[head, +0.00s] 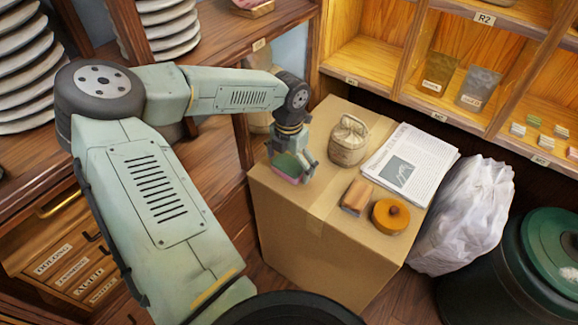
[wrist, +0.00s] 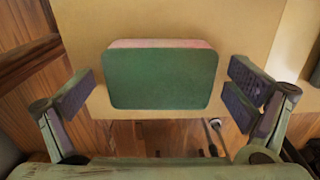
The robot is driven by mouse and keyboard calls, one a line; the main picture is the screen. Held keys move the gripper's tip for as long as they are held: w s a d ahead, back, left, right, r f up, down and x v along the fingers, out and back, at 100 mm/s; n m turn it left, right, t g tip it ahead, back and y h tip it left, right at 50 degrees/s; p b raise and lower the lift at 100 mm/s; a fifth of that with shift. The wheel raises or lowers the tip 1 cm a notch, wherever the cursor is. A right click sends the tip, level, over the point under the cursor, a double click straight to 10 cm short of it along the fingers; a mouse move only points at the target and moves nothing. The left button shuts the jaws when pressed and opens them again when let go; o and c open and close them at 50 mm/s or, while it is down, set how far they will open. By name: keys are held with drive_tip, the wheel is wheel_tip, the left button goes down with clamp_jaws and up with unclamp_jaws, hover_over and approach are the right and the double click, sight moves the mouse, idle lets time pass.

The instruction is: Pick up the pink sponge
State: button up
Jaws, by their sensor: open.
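The sponge (wrist: 162,80) has a green top face and a thin pink edge. In the wrist view it lies near the front edge of the cardboard box (wrist: 260,30). In the head view the sponge (head: 288,168) shows green above pink at the box's left corner, partly covered by my gripper. My gripper (head: 291,160) is open above the sponge. In the wrist view its two fingers stand left and right of the sponge, with a gap showing on each side. I cannot tell how far the fingertips are above the box top.
On the box (head: 300,225) are a tied pouch (head: 348,140), a newspaper (head: 410,163), a brownish block (head: 356,196) and an orange lidded round pot (head: 391,216). A white plastic bag (head: 465,215) and green-lidded bin (head: 552,250) stand right. Wooden shelves (head: 375,60) rise behind.

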sight(288, 165)
drive_tip(key=shift+c, duration=0.4)
drive_tip(key=c, duration=0.7)
drive_tip(key=shift+r, duration=0.15)
wheel_tip(288, 165, up, 10)
drive_tip(key=shift+f+b, duration=0.1)
drive_tip(key=shift+b, duration=1)
drive_tip(key=shift+o, duration=0.9)
drive_tip(key=c, duration=0.5)
drive_tip(key=shift+s+a+f, duration=0.1)
drive_tip(key=shift+c, duration=0.2)
